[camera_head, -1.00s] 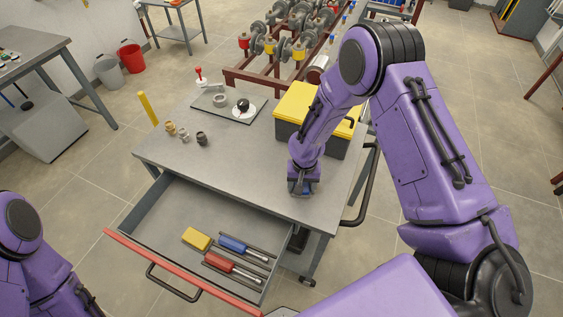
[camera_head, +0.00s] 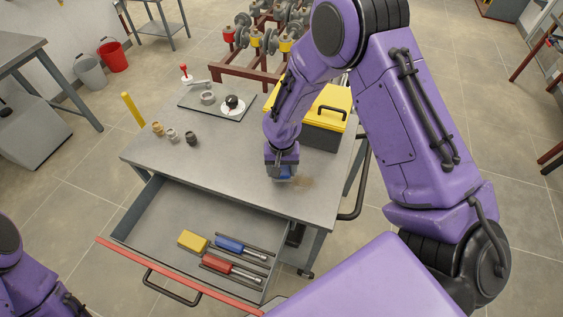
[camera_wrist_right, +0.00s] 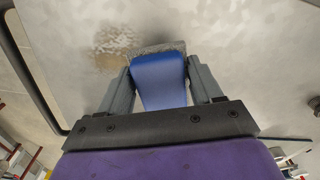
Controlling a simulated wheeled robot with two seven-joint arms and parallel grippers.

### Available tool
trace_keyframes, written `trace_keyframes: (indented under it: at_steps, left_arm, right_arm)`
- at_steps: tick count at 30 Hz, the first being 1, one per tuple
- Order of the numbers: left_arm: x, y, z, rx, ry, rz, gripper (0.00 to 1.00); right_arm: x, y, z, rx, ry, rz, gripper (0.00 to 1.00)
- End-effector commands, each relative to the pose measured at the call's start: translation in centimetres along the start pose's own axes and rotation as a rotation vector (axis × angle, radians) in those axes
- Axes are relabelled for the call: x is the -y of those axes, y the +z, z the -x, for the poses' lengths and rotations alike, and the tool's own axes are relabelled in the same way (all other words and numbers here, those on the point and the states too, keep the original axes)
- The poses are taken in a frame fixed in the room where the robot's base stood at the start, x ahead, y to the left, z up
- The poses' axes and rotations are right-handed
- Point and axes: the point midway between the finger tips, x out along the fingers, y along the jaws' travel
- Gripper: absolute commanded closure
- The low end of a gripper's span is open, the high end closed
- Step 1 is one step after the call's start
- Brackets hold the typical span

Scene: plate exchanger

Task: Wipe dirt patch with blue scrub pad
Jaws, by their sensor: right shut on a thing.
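My right gripper (camera_wrist_right: 162,88) is shut on the blue scrub pad (camera_wrist_right: 160,76), which has a grey scouring face along its far edge. In the head view my right gripper (camera_head: 283,176) is low over the right part of the grey tabletop, and only a sliver of the pad shows beneath it. I cannot tell for sure whether the pad touches the top. A brownish dirt patch (camera_head: 303,182) lies just right of the gripper; in the right wrist view the patch (camera_wrist_right: 115,45) is left of the pad. My left gripper is out of view.
A yellow-lidded toolbox (camera_head: 325,112) stands behind my right gripper. A dark mat (camera_head: 217,100) with parts lies at the back, and small fittings (camera_head: 172,134) stand at left. The open drawer (camera_head: 165,225) holds a yellow sponge (camera_head: 193,241) and blue- and red-handled tools.

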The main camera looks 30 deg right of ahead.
Motion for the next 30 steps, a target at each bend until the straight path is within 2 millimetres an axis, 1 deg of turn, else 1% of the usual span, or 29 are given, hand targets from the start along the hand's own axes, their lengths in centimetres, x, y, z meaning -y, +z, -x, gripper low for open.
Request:
trace_keyframes:
  at_steps: [6, 12, 27, 29, 30]
  left_arm:
    - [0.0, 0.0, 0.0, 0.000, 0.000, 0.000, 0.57]
    - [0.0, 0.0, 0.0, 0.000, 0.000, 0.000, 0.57]
    - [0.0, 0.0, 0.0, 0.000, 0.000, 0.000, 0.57]
    - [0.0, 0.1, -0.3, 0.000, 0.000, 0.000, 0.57]
    - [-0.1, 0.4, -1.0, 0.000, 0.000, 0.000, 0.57]
  right_arm:
    - [-0.1, -0.1, 2.0, -0.002, 0.000, -0.001, 0.84]
    - [-0.2, 0.0, 3.3, 0.000, 0.000, -0.003, 0.84]
    - [-0.2, 0.0, 3.4, 0.000, 0.001, -0.003, 0.84]
    - [-0.1, 0.0, 3.2, 0.000, 0.000, 0.002, 0.84]
    - [0.1, 0.0, 2.8, 0.001, -0.002, 0.016, 0.84]
